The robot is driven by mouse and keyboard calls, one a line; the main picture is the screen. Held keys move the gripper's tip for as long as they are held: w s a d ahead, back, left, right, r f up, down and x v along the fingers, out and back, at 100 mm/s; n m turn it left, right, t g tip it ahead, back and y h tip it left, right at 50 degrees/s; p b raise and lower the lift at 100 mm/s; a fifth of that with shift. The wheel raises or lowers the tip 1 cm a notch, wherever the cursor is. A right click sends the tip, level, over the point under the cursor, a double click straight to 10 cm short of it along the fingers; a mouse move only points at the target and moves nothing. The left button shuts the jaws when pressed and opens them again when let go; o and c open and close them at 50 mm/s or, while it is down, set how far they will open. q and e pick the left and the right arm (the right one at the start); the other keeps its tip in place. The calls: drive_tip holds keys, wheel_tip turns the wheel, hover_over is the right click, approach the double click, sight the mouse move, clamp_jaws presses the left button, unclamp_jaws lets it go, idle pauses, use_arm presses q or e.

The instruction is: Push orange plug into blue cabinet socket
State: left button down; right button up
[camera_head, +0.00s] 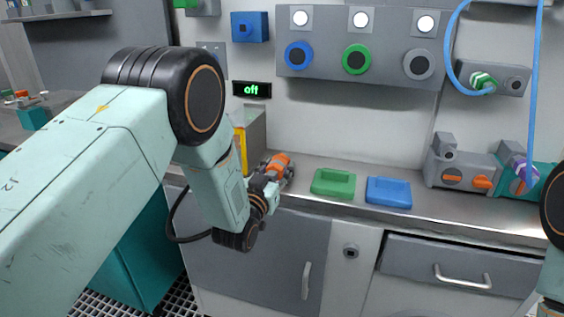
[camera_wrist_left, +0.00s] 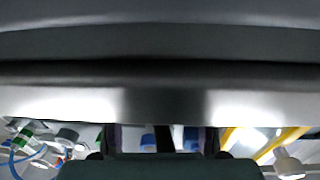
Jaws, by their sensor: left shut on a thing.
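My left gripper (camera_head: 283,167) is low over the counter, beside a grey box with a yellow edge. It is shut on an orange plug (camera_head: 279,160), partly hidden by the fingers. A blue socket box (camera_head: 250,27) with a dark round centre is on the wall, well above the gripper and apart from it. In the left wrist view, wide grey surfaces fill the top. Small blue patches (camera_wrist_left: 148,141) show between dark finger shapes at the bottom, and the plug cannot be made out there. My right gripper is out of view.
A green tray (camera_head: 333,184) and a blue tray (camera_head: 388,191) lie on the counter right of the gripper. A grey panel (camera_head: 330,75) with round ports is on the wall above. Blue hoses (camera_head: 532,90) hang at right.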

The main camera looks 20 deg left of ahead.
sight(270, 179)
use_arm(q)
drive_tip(key=shift+s+a+f+p, duration=0.15)
drive_tip(key=shift+s+p, duration=0.5)
drive_tip(key=shift+s, duration=0.9)
drive_tip(key=shift+s+a+f+p, duration=0.15)
drive_tip(key=shift+s+p, duration=0.1)
drive_tip(key=shift+s, duration=0.55)
drive_tip(key=shift+s+d+f+p, duration=0.1)
drive_tip(key=shift+s+p, duration=0.15)
drive_tip(key=shift+s, duration=0.55)
